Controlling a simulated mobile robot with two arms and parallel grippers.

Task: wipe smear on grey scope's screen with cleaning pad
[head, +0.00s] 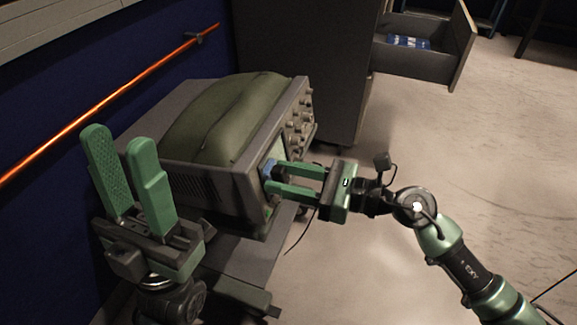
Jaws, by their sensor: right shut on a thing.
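The grey scope (205,181) stands on a low cart, with a green soft pouch on top and knobs on its front. Its screen (277,150) faces right and is partly hidden by my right gripper. My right gripper (270,178) is shut on a blue cleaning pad (268,168), held at the screen; I cannot tell whether the pad touches the glass. The smear cannot be made out. My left gripper (122,152) points up at the scope's left side, its fingers apart and empty.
The cart (245,262) sits under the scope. A dark cabinet (300,60) stands behind, with an open drawer (425,62) holding a blue and white item (408,42). An orange rod (110,98) runs along the blue wall. The floor at right is clear.

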